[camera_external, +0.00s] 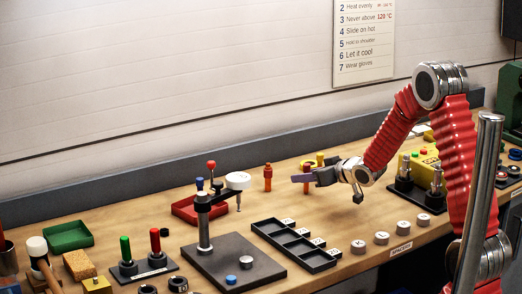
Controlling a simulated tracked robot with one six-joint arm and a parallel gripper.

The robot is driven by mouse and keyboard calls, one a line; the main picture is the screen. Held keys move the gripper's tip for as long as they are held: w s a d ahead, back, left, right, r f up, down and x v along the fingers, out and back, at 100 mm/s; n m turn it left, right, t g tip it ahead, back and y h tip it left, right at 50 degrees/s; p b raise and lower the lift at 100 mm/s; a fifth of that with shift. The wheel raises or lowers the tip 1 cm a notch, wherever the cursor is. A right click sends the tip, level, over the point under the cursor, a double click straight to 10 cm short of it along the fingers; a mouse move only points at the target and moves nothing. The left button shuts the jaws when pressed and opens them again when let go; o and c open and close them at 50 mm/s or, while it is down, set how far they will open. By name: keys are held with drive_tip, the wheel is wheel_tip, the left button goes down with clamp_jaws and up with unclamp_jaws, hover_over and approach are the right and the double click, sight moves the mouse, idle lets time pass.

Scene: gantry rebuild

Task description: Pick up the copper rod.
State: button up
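Two upright orange-brown pieces stand on the wooden bench, near the middle: an orange one (268,178) to the left of my gripper, and a darker reddish one (307,188) at my fingertips. I cannot tell for sure which is the copper rod; the darker one is nearest a copper colour. My gripper (304,178) reaches in from the right, low over the bench and pointing left. A purple bar-like part at its tip crosses in front of the darker piece and hides its middle. I cannot tell whether the fingers touch it or are closed.
A black compartment tray (262,229) and a grey plate (222,274) with a post and arm stand in front. A red tray (187,212) lies left. White labelled discs (381,238) line the front right. A yellow box (424,168) with levers stands right.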

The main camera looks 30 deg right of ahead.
clamp_jaws()
idle(0.5)
wheel_tip(320, 180, up, 10)
drive_tip(key=shift+r, duration=0.1)
idle(0.5)
idle(0.4)
